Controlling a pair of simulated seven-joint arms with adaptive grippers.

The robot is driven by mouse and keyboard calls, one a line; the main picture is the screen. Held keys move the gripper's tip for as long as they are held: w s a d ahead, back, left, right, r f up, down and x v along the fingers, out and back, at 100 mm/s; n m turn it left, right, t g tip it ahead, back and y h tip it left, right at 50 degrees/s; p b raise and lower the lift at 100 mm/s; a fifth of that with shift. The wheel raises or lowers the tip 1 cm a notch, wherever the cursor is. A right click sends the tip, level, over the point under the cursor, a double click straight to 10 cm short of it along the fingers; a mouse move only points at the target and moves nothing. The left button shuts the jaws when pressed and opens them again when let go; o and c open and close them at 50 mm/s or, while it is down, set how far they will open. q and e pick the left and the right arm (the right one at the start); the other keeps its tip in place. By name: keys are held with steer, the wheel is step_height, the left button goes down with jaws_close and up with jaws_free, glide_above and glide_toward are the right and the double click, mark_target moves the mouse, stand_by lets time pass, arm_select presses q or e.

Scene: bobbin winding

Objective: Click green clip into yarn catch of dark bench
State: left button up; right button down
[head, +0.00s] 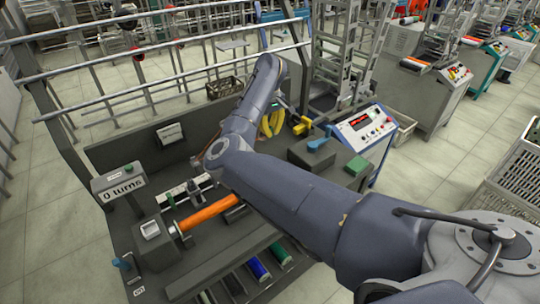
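The dark bench (110,225) spans the left and middle of the head view. My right arm reaches over it from the lower right, bends, and turns down at the wrist. My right gripper (276,108) is small and partly hidden there, beside yellow curved shapes (270,123); its fingers and any held thing are unclear. A small teal-green piece (170,199) stands by the pale rail; I cannot tell whether it is the green clip. An orange bobbin (208,214) lies on the winder. The yarn catch is not clearly made out. My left gripper is out of view.
A counter box (120,187) and a grey winder box (154,240) stand at the left. A dark block with a blue handle (318,142) and a control panel (362,127) are at the right. Green and blue spools (258,269) lie in the front tray. Rails cross behind.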

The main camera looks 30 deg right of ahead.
step_height(320, 180, down, 12)
steer(key=shift+r, duration=0.2)
stand_by(0.4)
steer(key=shift+f, duration=0.35)
steer(key=c, duration=1.6)
jaws_free()
